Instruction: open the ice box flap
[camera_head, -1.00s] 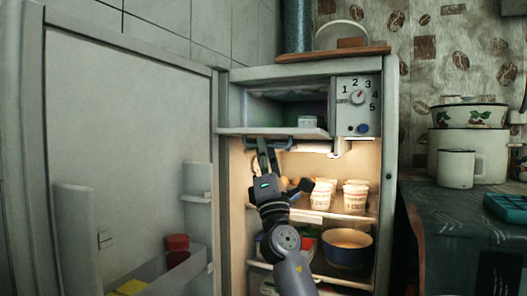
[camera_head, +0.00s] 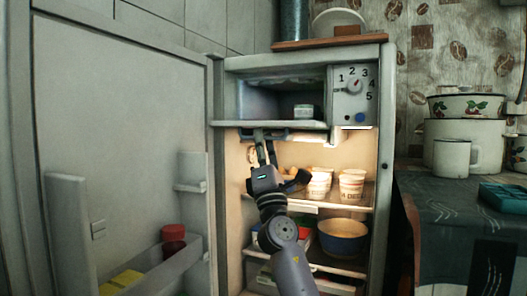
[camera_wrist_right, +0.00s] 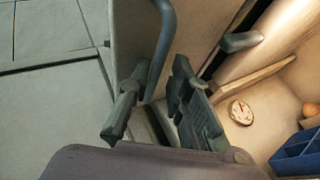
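The ice box (camera_head: 285,96) is at the top of the open fridge. Its inside shows, with a small pale box (camera_head: 304,111) in it. The flap (camera_head: 268,125) is folded down and lies about level at the lower edge of the opening. A dark handle (camera_head: 292,136) is under the flap's front. My right gripper (camera_head: 265,150) is just below the flap at the left part of the handle. In the right wrist view the handle bar (camera_wrist_right: 164,40) passes between the parted fingers of the right gripper (camera_wrist_right: 157,98). My left gripper is not in view.
The fridge door (camera_head: 120,130) stands open at the left. A dial panel (camera_head: 354,95) is right of the ice box. Cups (camera_head: 351,186) and a blue bowl (camera_head: 343,238) stand on shelves below. A counter with pots (camera_head: 465,140) is at the right.

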